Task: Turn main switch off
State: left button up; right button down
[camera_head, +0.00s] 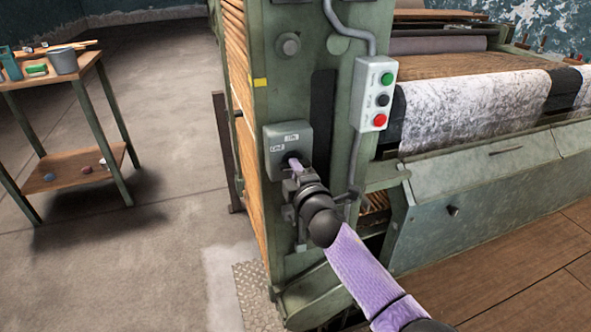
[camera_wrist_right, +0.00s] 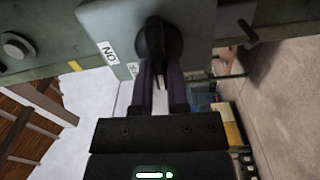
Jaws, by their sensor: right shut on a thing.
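The main switch is a grey-green box (camera_head: 273,146) on the machine's green post in the head view, with small white labels on its face. In the right wrist view the box (camera_wrist_right: 100,20) carries a black rotary knob (camera_wrist_right: 155,38), and a label reading "ON" is beside it. My right gripper (camera_head: 294,163) reaches the box from the front. In the wrist view its two purple-grey fingers (camera_wrist_right: 161,75) are shut on the knob. The fingers hide part of the knob and a second label. My left gripper is not in view.
A control box (camera_head: 375,95) with green, black and red buttons is mounted right of the switch. The machine with printed cloth (camera_head: 470,105) fills the right side. A wooden table (camera_head: 60,80) with a bucket (camera_head: 63,61) stands at left. Open floor lies between.

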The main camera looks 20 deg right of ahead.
jog(key=shift+n, duration=0.4)
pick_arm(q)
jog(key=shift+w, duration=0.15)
pick_arm(e)
jog(key=c, duration=0.6)
grip_release()
pick_arm(q)
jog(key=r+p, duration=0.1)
jog(key=p, duration=0.1)
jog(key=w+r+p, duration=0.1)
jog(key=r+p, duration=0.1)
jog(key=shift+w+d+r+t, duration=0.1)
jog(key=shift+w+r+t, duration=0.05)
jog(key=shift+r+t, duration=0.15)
pick_arm(e)
jog(key=s, duration=1)
jog(key=shift+d, duration=0.15)
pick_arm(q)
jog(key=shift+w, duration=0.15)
